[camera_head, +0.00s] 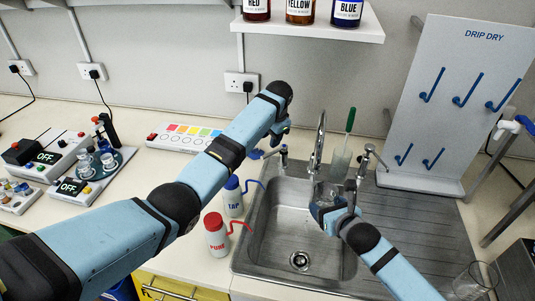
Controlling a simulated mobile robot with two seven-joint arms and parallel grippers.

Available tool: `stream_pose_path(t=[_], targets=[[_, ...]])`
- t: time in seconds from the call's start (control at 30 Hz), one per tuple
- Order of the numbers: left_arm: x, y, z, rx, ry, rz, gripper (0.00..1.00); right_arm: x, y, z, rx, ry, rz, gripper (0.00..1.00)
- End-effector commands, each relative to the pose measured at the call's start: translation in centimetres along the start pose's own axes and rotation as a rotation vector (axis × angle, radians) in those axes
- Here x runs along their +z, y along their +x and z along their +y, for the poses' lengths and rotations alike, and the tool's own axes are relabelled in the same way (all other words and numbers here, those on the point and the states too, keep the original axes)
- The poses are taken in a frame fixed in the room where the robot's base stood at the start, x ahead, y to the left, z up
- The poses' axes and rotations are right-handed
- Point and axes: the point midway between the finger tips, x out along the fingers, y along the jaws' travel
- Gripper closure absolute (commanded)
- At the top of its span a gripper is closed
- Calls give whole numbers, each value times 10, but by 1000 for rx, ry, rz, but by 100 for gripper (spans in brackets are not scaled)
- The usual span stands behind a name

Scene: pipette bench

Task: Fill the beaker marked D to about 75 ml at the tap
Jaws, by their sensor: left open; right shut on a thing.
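The sink tap (320,143) has a tall curved spout over the steel basin, with a lever on its left (284,157) and another on its right (372,150). My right gripper (332,205) is shut on a clear glass vessel, apparently the beaker (322,192), under the spout. The gripper covers much of it; no letter D, scale or water level can be read. My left gripper (270,153) is open beside the left lever; its fingers are partly hidden by my arm, and I cannot tell whether they touch the lever.
A red-capped bottle (217,240) and a blue-capped bottle (233,200) stand left of the sink (300,225). A drip-dry rack (450,105) stands behind the right drainer. A clear glass vessel (474,283) is at the lower right. Instruments (75,188) occupy the left bench.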

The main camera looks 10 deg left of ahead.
Motion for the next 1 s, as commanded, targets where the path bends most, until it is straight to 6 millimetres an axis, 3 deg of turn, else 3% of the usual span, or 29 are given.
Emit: stream_pose_path(t=[0.2,0.4,0.83,1.0], targets=[[0,45,0,2,0,-1,60,1,0,0,0,0,-1,53],[0,72,0,2,1,0,60,1,0,0,0,0,-1,53],[0,82,0,2,1,3,60,1,0,0,0,0,-1,53],[0,82,0,2,0,3,99,1,0,0,0,0,-1,53]])
